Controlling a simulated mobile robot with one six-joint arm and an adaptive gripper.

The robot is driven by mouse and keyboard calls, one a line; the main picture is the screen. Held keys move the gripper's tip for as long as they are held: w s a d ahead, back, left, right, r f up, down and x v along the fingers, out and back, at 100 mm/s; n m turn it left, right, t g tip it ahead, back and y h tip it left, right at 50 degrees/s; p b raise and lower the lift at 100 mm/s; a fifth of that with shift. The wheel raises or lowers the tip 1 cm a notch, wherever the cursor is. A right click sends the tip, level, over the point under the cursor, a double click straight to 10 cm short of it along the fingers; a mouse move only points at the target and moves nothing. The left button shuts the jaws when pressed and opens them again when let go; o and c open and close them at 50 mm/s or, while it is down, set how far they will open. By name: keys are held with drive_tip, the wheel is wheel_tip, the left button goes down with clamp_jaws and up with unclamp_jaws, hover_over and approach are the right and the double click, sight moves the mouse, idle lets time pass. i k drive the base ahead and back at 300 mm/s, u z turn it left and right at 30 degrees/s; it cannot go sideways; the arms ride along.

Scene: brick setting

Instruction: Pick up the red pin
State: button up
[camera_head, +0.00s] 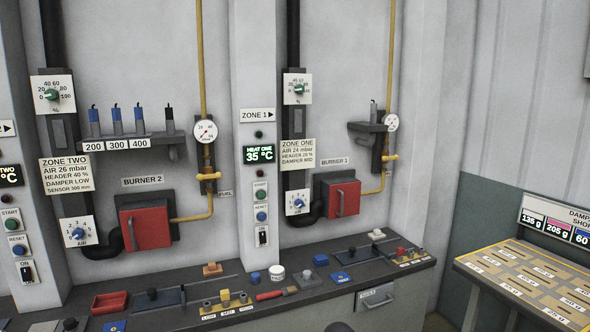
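A small red piece (401,251), which looks like the red pin, stands at the right end of the dark bench (330,270). It is at a small labelled yellow-and-grey fixture (412,258); whether it sits in a hole there is too small to tell. A red-handled tool (268,295) lies flat farther left on the bench. My gripper is not in view. A dark rounded shape at the bottom edge cannot be identified.
The bench also holds a red tray (110,302), a white round container (277,273), blue blocks and a second labelled fixture (226,302). Red burner boxes (145,227) and yellow pipes line the wall behind. A slotted table (530,280) stands at right.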

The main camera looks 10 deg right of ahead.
sight(400, 252)
drive_tip(key=k, duration=1.35)
drive_tip(key=z, duration=0.5)
drive_tip(key=i, duration=0.7)
drive_tip(key=z, duration=0.65)
drive_tip(key=i, duration=1.2)
drive_tip(key=u, duration=0.1)
